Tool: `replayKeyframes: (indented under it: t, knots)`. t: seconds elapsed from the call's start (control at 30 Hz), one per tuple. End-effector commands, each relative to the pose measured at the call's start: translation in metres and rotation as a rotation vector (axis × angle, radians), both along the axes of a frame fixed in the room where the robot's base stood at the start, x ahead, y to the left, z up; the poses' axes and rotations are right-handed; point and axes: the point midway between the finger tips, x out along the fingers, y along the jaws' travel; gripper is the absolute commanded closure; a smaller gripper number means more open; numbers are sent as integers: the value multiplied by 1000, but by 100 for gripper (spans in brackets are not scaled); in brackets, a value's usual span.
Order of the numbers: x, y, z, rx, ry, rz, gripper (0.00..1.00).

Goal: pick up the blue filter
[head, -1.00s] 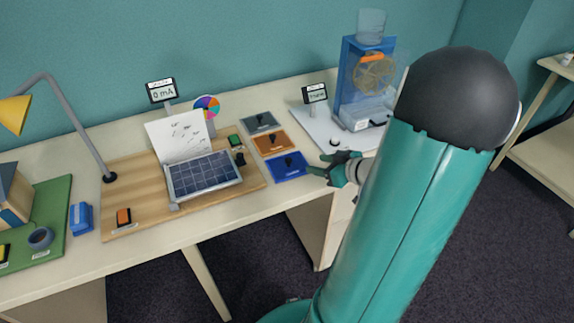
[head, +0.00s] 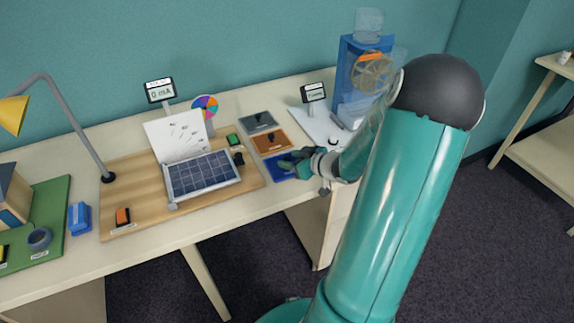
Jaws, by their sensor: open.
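The blue filter (head: 278,172) is a flat blue plate lying on the table, nearest the front edge in a row of three filters. My gripper (head: 287,161) is over it and covers much of it, including its dark knob. The jaws are open. I cannot tell whether the fingers touch the knob or stand around it.
The orange filter (head: 270,141) and the grey filter (head: 258,122) lie just behind the blue one. A solar panel (head: 202,174) on a wooden board (head: 133,190) is to the left. A white base with a blue tower (head: 349,75) stands behind my arm at the right. The table front (head: 222,226) is clear.

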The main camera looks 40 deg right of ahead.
Motion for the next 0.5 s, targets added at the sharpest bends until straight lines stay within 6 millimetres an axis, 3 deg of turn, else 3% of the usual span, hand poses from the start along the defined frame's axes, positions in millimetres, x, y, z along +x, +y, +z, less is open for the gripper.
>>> replayKeyframes:
  t: [0.03, 0.27, 0.5]
  knots:
    - [0, 0, 0, 0, 0, 0, 56]
    - [-1, 0, 0, 0, 0, 0, 100]
    - [0, 0, 0, 0, 0, 0, 100]
